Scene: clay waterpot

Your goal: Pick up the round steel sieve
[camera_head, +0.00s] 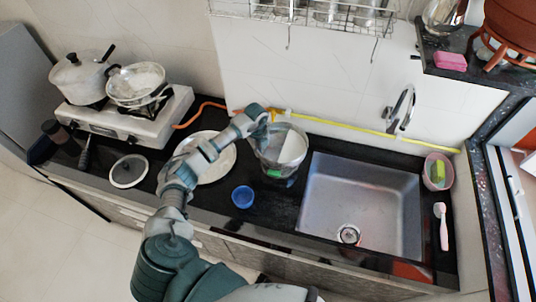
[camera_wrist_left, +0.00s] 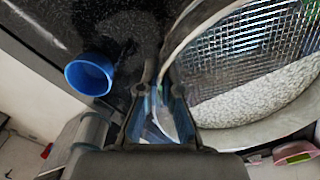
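The round steel sieve (camera_head: 293,152) stands on the black counter just left of the sink, with a pale patch inside. In the left wrist view its mesh (camera_wrist_left: 250,45) fills the right side, with a pale grainy area below. My left gripper (camera_head: 271,116) is at the sieve's far left rim. Contact with the rim is unclear. My right gripper is not in view.
A blue cup (camera_head: 242,197) stands in front left of the sieve. A white plate (camera_head: 218,168) lies left, partly behind my left arm. The sink (camera_head: 375,195) is right. A stove (camera_head: 130,120) with pots stands far left. A wire rack (camera_head: 300,14) hangs above.

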